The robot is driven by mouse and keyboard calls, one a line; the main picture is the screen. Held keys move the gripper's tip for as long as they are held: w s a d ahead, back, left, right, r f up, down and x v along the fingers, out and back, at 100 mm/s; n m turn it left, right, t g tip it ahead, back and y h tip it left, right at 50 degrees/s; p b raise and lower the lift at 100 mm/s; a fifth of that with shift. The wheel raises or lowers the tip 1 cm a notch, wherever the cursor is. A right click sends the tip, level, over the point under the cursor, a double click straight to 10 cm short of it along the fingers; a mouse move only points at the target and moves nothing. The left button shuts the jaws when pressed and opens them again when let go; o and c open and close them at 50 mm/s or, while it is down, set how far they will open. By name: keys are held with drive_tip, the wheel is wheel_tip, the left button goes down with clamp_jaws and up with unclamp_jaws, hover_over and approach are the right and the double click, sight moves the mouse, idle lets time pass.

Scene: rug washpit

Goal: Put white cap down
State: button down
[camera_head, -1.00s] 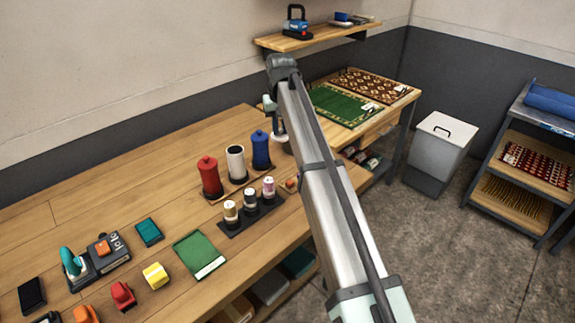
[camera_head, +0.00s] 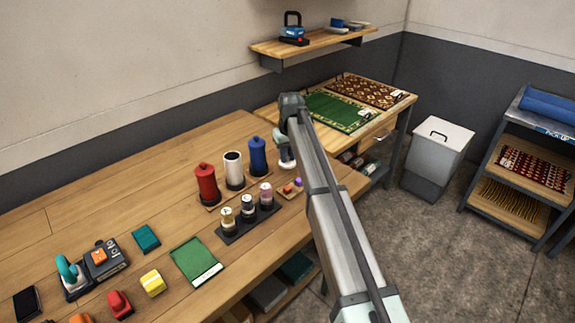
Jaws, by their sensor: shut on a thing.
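My gripper (camera_head: 285,153) is at the far right end of the long wooden bench, just right of the blue canister (camera_head: 258,156). The white canister (camera_head: 234,172) stands upright with a dark, apparently uncapped top. It stands between the red canister (camera_head: 206,186) and the blue one, both with knobbed tops.
Several small jars (camera_head: 247,211) stand on a dark tray in front of the canisters. A small board (camera_head: 291,189) with orange and purple bits lies near my gripper. A green rug (camera_head: 340,112) lies on the table behind. The bench left of the canisters has free room.

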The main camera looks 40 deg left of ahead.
sight(288, 161)
drive_tip(key=shift+f, duration=2.05)
drive_tip(key=shift+f, duration=0.15)
drive_tip(key=c, duration=1)
unclamp_jaws()
drive_tip(key=r, duration=0.4)
drive_tip(key=d+r, duration=0.1)
drive_tip(key=r, duration=0.7)
drive_tip(key=shift+s+d+r, duration=0.15)
drive_tip(key=shift+s+d, duration=0.05)
drive_tip(key=shift+s, duration=0.1)
